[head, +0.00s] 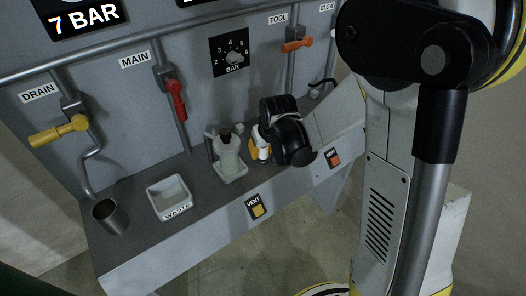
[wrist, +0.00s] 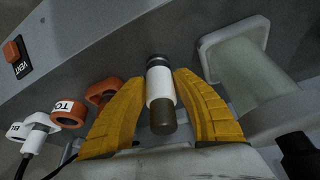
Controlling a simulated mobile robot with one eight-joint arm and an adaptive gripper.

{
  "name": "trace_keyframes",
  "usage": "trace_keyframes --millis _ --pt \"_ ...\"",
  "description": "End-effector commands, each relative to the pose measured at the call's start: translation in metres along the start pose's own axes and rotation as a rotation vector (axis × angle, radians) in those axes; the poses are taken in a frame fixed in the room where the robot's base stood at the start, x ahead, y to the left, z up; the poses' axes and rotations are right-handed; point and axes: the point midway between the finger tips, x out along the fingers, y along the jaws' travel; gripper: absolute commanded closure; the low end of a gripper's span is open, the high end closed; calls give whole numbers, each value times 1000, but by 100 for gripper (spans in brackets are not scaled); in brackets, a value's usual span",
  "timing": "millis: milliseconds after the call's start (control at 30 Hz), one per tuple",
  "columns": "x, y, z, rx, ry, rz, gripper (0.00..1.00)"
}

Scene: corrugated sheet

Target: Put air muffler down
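The air muffler (wrist: 160,88) is a small cylinder with a white middle, a brown end and a dark and metal end, seen between my gripper's yellow fingers in the wrist view. My gripper (wrist: 160,76) has a fingertip against each side of it. In the head view my gripper (head: 260,143) is low over the grey shelf, just right of the green-tinted bottle (head: 228,155). Only a bit of white shows between the fingers there. Whether the muffler touches the shelf I cannot tell.
A white WASTE tray (head: 171,198) and a metal cup (head: 110,216) stand on the shelf (head: 200,211) to the left. A pale square holder (wrist: 205,60) with greenish glass is close by on the right in the wrist view. Orange TOOL (wrist: 70,112) and white BLOW (wrist: 38,125) fittings are at left.

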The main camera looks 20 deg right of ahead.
Motion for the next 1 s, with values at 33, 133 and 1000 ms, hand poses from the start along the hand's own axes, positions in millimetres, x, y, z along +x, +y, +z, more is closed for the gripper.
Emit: trace_keyframes --millis 33,133,1000 --pt "0 0 0 0 0 0 52" --pt "0 0 0 0 0 0 52" --pt "-117 0 -2 0 0 0 52"
